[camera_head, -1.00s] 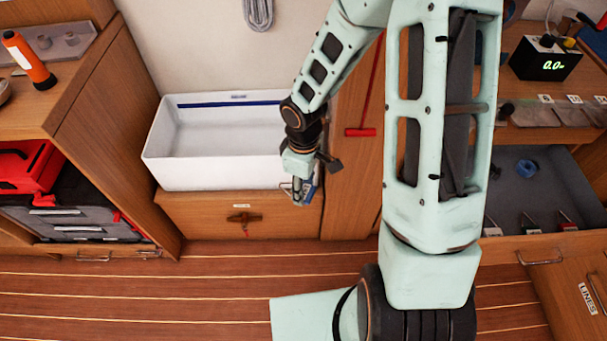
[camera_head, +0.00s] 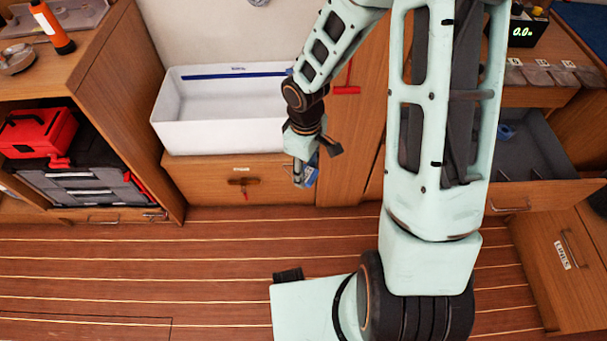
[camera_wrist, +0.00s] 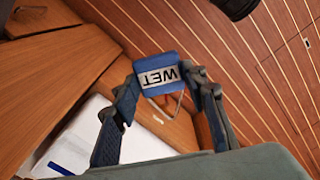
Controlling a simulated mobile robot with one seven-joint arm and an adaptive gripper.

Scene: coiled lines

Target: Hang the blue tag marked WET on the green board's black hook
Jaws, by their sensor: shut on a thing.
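My gripper (camera_wrist: 162,82) is shut on the blue tag (camera_wrist: 156,61) in the wrist view. The tag has a white label reading WET, upside down in that view, and a thin pale loop at its lower edge. In the head view my gripper (camera_head: 303,178) hangs in front of the wooden drawer front below the white bin, with a bit of the blue tag (camera_head: 311,174) showing at its right. The green board and its black hook do not show in either view.
A white bin (camera_head: 220,137) stands behind my gripper, left. A red-handled tool (camera_head: 346,90) is at the panel behind. An open grey-lined drawer (camera_head: 535,190) juts out at right. Left shelves hold a red case (camera_head: 38,133). The striped floor in front is largely clear.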

